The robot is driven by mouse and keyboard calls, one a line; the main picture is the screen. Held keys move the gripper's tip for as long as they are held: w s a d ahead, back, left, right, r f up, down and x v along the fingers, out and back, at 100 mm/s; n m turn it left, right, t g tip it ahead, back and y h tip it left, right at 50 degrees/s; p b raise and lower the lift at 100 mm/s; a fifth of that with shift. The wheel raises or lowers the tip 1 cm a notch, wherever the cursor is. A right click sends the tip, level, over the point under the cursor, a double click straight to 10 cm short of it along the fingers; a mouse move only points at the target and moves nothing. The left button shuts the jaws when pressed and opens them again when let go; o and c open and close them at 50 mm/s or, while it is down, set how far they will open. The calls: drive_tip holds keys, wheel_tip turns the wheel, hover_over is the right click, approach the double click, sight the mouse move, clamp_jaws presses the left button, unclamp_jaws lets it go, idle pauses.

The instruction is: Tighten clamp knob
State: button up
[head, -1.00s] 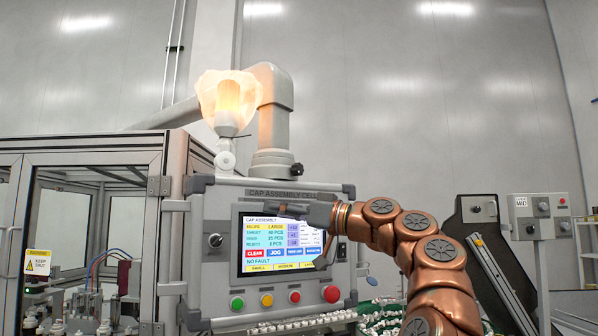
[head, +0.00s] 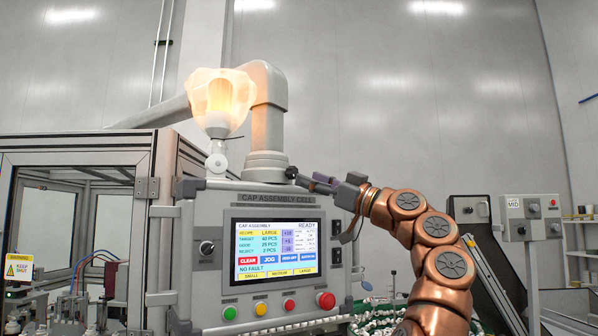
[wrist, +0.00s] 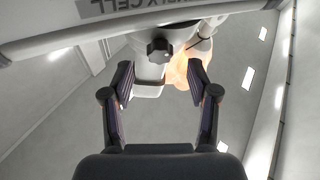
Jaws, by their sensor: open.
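The clamp knob (head: 291,172) is small and dark and sits at the right side of the grey support arm's base, above the panel. In the wrist view the dark knob (wrist: 159,48) shows on the pale support column, ahead of the fingers and between their lines. My gripper (head: 318,182) is at the panel's top right edge, just right of the knob, pointing left. In the wrist view my gripper (wrist: 160,78) has its two fingers wide apart with nothing between them. The knob appears beyond the fingertips. I cannot tell the exact gap.
The control panel (head: 214,230) stands below, with a lit screen (head: 278,249) reading READY and NO FAULT. A glowing lamp (head: 222,103) stands left of the support arm (head: 266,110). A glass-walled cabinet (head: 85,145) is at left. Space above the panel's right side is clear.

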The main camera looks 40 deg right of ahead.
sight(295, 173)
drive_tip(key=p+x, duration=0.1)
drive_tip(key=x, duration=0.3)
drive_tip(key=shift+r, duration=0.1)
clamp_jaws()
idle(0.4)
